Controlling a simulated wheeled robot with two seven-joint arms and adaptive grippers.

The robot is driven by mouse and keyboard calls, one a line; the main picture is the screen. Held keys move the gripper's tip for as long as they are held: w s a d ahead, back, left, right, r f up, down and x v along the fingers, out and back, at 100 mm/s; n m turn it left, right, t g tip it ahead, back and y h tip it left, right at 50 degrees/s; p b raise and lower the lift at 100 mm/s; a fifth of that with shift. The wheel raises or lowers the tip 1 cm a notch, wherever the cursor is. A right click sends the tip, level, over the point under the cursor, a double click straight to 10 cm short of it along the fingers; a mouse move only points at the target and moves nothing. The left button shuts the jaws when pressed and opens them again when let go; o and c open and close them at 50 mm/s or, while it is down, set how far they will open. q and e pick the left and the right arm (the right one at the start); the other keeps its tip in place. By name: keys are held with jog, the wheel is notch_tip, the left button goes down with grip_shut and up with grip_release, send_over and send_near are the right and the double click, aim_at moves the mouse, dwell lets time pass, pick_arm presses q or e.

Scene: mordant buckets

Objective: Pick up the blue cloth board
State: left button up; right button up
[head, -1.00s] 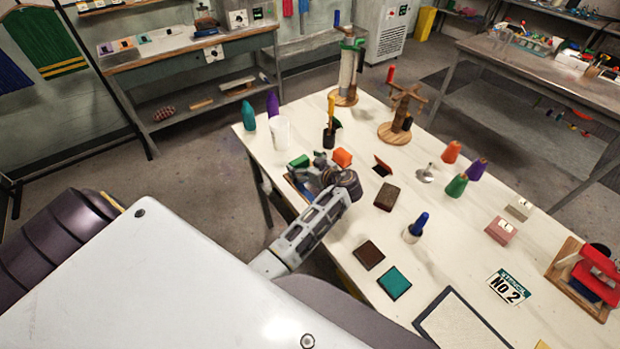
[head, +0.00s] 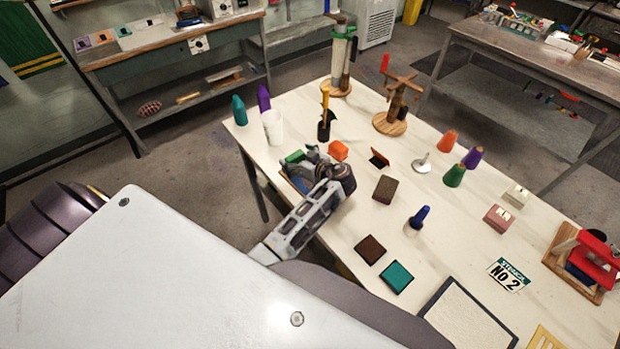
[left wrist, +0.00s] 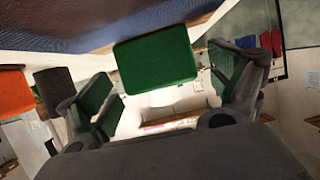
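The blue cloth board (head: 292,183) lies at the left edge of the white table in the head view, partly hidden under my left gripper (head: 314,163). In the left wrist view a dark blue surface with a brown edge (left wrist: 90,30), apparently this board, crosses the top, very close. My left gripper (left wrist: 165,92) is open there, its fingers apart. A green block (left wrist: 155,60) shows beyond and between them, not visibly gripped; it also shows in the head view (head: 295,157). I cannot tell whether the fingers touch the board. My right gripper is not in view.
An orange block (head: 338,150), a dark cup with a yellow-handled tool (head: 325,125) and a white cup (head: 273,128) stand close to my left gripper. A brown block (head: 385,189), a dark tile (head: 371,249) and a teal tile (head: 397,276) lie nearer the front.

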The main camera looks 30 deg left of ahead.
pick_arm(q)
jog(key=c, duration=1.2)
jog(key=shift+r, duration=0.1)
jog(key=shift+r+b, duration=0.35)
jog(key=shift+r, duration=0.75)
jog(key=shift+r+b, duration=0.8)
jog(key=shift+r, duration=3)
